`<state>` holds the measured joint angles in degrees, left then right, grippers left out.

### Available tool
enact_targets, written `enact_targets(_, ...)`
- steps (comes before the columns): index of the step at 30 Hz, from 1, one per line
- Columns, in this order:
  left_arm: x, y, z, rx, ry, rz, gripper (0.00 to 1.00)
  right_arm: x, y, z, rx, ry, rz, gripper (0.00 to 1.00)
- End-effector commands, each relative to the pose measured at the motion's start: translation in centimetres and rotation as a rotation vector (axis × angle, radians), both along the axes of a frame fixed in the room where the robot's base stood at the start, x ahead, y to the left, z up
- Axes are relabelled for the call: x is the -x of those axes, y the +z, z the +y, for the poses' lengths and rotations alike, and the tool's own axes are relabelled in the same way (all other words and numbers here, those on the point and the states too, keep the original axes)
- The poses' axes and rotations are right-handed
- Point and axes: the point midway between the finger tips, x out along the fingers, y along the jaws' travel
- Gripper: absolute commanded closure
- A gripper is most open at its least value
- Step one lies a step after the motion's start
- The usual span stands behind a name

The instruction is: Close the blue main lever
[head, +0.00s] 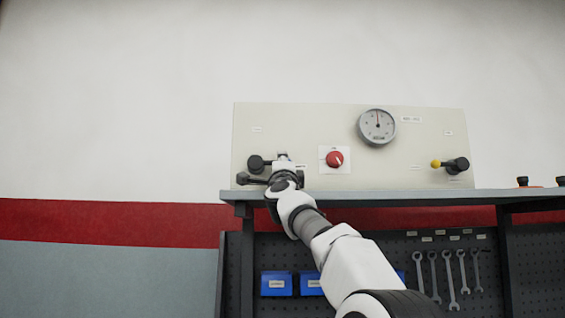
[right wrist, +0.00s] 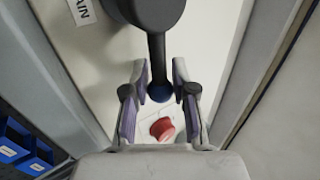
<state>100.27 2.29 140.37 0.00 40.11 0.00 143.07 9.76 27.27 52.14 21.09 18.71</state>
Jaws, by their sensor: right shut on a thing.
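The blue main lever is a dark arm with a dark blue ball end (right wrist: 187,90), seen in the right wrist view. It runs from a round dark hub (right wrist: 152,12), beside a partly visible label. My right gripper (right wrist: 160,88) is shut on the lever near its ball end, with a finger on either side. In the head view, my right gripper (head: 284,174) is at the lower left of the pale panel (head: 300,125), and it hides most of the lever. A black hub (head: 256,163) shows just left of it. My left gripper is not in view.
A red knob (head: 334,159), a round gauge (head: 377,126) and a yellow-ended lever (head: 437,163) are on the panel to the right. A grey shelf (head: 400,195) runs below. Wrenches (head: 450,275) and blue bins (head: 276,283) are on the dark pegboard underneath.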

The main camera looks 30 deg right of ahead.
Motion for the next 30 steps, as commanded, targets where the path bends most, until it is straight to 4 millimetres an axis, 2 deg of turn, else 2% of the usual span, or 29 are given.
enact_targets(12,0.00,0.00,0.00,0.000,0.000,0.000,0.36,-0.06,-0.11,0.05,-0.006,0.001,-0.003,1.00)
enact_targets(13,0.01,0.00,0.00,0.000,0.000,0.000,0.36,-0.06,-0.11,0.05,-0.006,0.001,-0.003,0.70)
enact_targets(14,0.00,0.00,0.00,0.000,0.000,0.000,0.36,-0.06,-0.11,0.05,-0.006,0.001,-0.003,0.61)
enact_targets(25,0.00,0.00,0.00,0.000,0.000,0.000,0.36,0.05,-0.16,0.03,-0.009,-0.002,-0.002,0.61)
enact_targets(30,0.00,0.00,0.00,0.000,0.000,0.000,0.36,0.74,-0.66,0.33,-0.013,-0.008,0.003,0.61)
